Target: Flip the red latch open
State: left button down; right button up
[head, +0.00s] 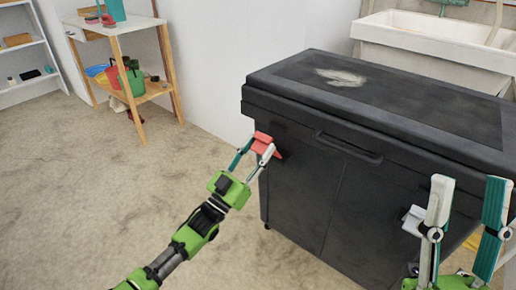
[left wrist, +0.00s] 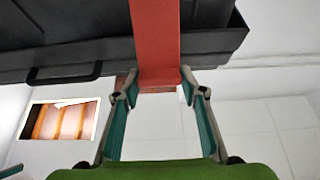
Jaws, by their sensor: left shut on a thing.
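The red latch (head: 277,152) sits at the upper left of the front of a black chest (head: 300,195) with a closed lid. In the left wrist view the latch (left wrist: 156,40) is a long red strip running down over the dark chest. My left gripper (head: 262,143) is at the latch. In the left wrist view its fingertips (left wrist: 158,84) are at both sides of the strip's lower end, shut on it. My right gripper (head: 468,185) is open and empty before the chest's right side.
A dark handle (head: 348,148) juts from the chest's front. A grey latch-like piece (head: 413,220) shows beside my right gripper. A white sink (head: 430,40) stands behind, and a wooden shelf (head: 120,50) at the left.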

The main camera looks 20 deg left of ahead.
pick_arm(q)
jog(key=c, duration=1.4)
grip_release()
jog(key=shift+f, duration=0.5)
jog(key=shift+o, duration=0.2)
jog(key=shift+r, duration=0.2)
jog(key=v, duration=1.2)
jog(key=shift+r, duration=0.1)
